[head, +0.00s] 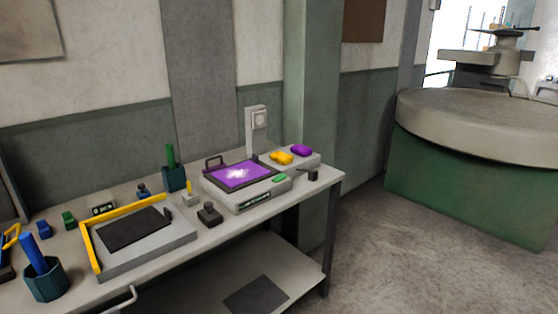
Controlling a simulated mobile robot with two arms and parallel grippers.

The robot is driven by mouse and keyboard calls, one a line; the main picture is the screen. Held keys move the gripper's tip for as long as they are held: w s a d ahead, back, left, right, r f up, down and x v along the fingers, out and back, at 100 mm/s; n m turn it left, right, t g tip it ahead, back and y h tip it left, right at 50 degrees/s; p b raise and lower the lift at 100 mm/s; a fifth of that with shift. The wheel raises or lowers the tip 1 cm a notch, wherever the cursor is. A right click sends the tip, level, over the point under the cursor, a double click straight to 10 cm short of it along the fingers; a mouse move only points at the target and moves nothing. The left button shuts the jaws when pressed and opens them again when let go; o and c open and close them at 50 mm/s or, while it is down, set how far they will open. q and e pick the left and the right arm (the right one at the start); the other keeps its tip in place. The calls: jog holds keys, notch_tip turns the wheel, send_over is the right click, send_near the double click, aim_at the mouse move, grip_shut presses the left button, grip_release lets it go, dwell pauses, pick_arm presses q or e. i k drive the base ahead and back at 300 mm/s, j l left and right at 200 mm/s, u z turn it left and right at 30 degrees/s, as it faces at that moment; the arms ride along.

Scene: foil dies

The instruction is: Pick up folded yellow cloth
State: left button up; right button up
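The folded yellow cloth (281,158) lies on a low light-grey tray (312,163) at the back right end of the table. A folded purple cloth (301,150) lies on the same tray, just to its right. The two cloths are close together; I cannot tell if they touch. Neither of my grippers shows in the head view.
The table (70,292) carries a device with a purple glowing plate (240,175) left of the cloths, with an upright post (250,130) behind. A yellow-edged board (170,243) and a dark blue cup (46,281) stand further left. Open floor (420,260) lies to the right.

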aim_at(282, 158)
jog(key=i+l, duration=0.6)
jog(key=i, duration=0.25)
jog(key=l+z, duration=0.05)
